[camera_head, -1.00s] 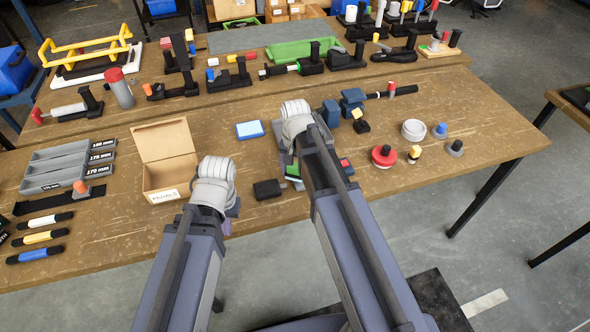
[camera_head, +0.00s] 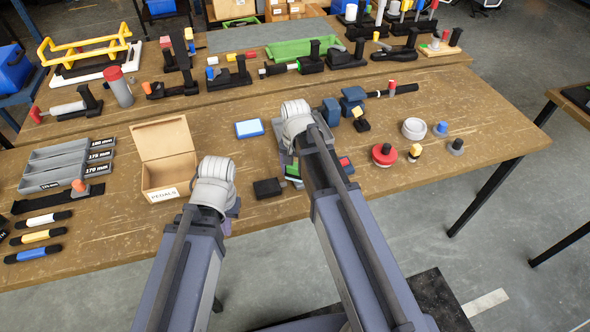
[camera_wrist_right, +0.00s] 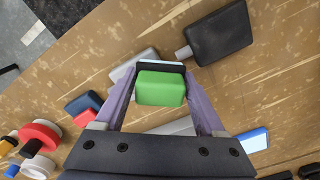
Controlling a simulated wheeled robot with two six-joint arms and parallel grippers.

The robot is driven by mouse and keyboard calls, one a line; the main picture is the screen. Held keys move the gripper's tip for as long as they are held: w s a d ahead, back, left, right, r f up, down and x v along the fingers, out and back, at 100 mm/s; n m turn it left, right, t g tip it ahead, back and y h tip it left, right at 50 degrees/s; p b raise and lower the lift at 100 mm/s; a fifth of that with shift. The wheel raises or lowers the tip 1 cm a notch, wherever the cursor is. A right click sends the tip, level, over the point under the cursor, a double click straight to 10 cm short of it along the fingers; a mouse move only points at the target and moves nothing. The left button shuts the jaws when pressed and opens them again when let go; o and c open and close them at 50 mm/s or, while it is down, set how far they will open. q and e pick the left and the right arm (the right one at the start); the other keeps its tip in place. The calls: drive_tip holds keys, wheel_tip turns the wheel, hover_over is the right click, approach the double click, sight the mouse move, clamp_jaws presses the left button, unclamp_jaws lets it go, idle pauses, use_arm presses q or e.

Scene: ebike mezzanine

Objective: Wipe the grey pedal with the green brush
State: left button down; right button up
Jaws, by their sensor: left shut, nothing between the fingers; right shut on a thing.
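My right gripper (camera_wrist_right: 160,80) is shut on the green brush (camera_wrist_right: 160,88), seen between its purple fingers in the right wrist view. A grey piece (camera_wrist_right: 133,67), which looks like the grey pedal, lies on the bench just behind the brush and is partly hidden by it and a finger. I cannot tell whether brush and pedal touch. In the head view the brush (camera_head: 292,170) shows only partly beside my right arm. My left gripper (camera_head: 230,211) is shut and empty over the front bench edge, its tips mostly hidden by its wrist.
A black pedal (camera_head: 267,188) lies between my arms. A blue-white pad (camera_head: 249,128) and an open pedals box (camera_head: 166,178) stand left of the right arm. A red-and-dark-blue piece (camera_wrist_right: 85,106) lies close to the right gripper. Red (camera_head: 384,154) and white (camera_head: 413,129) round parts lie right.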

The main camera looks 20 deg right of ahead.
drive_tip(key=shift+f+b, duration=0.6)
drive_tip(key=shift+f, duration=0.15)
drive_tip(key=shift+d, duration=0.1)
drive_tip(key=shift+d+r, duration=0.15)
drive_tip(key=shift+d, duration=1.5)
drive_tip(key=shift+w+d, duration=0.1)
drive_tip(key=shift+d, duration=1.65)
